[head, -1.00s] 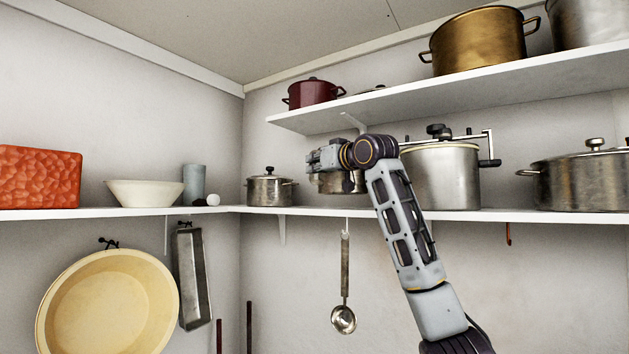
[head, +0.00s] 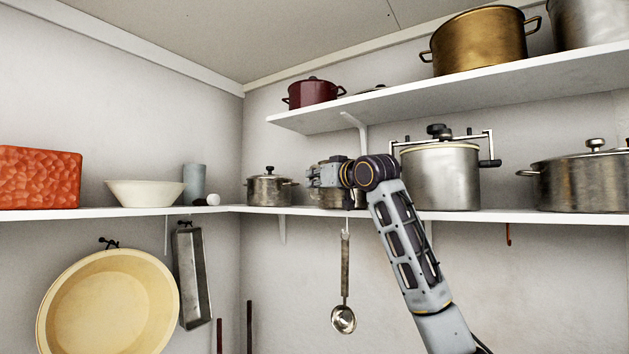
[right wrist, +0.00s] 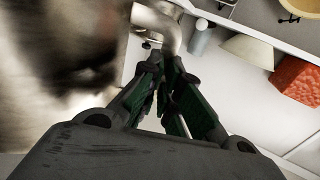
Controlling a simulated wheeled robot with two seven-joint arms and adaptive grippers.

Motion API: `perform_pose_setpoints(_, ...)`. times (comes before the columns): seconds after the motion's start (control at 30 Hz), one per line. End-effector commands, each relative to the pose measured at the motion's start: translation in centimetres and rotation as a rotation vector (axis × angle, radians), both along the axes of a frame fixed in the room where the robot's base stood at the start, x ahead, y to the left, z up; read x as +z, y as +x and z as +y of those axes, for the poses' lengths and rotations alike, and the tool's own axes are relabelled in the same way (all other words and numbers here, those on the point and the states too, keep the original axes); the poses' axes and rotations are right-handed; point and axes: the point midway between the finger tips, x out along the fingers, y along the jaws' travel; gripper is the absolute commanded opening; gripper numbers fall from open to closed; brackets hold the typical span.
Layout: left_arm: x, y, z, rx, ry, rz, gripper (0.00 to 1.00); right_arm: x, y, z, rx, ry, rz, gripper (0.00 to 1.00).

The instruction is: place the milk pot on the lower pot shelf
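The milk pot (head: 330,200) is a small metal pot, mostly hidden behind my right gripper (head: 314,176) in the head view. Its base is at the level of the lower pot shelf (head: 385,214); whether it touches the board is hard to tell. My left gripper is not in view.
A small lidded pot (head: 269,188) stands just left of the milk pot. A large pressure cooker (head: 445,180) stands to the right, close to my right wrist. The upper shelf (head: 450,93) overhangs the arm. A ladle (head: 344,285) hangs below.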

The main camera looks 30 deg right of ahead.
Motion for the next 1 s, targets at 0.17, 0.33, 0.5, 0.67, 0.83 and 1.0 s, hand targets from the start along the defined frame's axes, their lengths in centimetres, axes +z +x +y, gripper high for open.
perform_pose_setpoints(0.17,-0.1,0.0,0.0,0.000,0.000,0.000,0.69,-0.1,-0.1,0.0,0.000,-0.002,-0.003,0.00)
perform_pose_setpoints(0.33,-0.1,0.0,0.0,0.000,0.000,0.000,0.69,-0.2,0.0,0.0,0.000,0.000,0.000,0.23)
perform_pose_setpoints(0.5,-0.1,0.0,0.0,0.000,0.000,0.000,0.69,-0.2,0.0,0.0,0.000,0.000,0.000,0.27)
perform_pose_setpoints(0.67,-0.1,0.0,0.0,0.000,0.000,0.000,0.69,-0.2,0.0,0.0,0.000,0.000,0.000,0.27)
perform_pose_setpoints(0.83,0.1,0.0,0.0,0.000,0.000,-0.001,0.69,0.1,0.0,0.0,0.000,0.000,0.000,0.27)
perform_pose_setpoints(1.0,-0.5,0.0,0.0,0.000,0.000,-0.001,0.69,0.0,-1.0,-0.1,0.000,-0.001,-0.001,0.27)
